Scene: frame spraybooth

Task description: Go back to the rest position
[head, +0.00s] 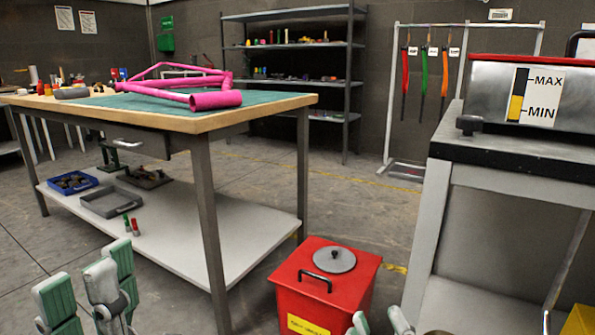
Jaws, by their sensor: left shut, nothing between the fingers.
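My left gripper (88,287) shows at the bottom left, with grey fingers and green pads. It is shut and empty, in front of the workbench and apart from it. My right gripper (380,323) only just shows at the bottom edge, right of the red bin; most of it is cut off, and whether it is open or shut cannot be told. Both arms are out of view.
A workbench (262,113) bears a pink bicycle frame (190,90); its lower shelf (185,222) holds trays. A red lidded bin (322,285) stands close in front. A grey bench (510,148) with a metal tank (490,92) is at right. Shelving and a hanging rack stand behind.

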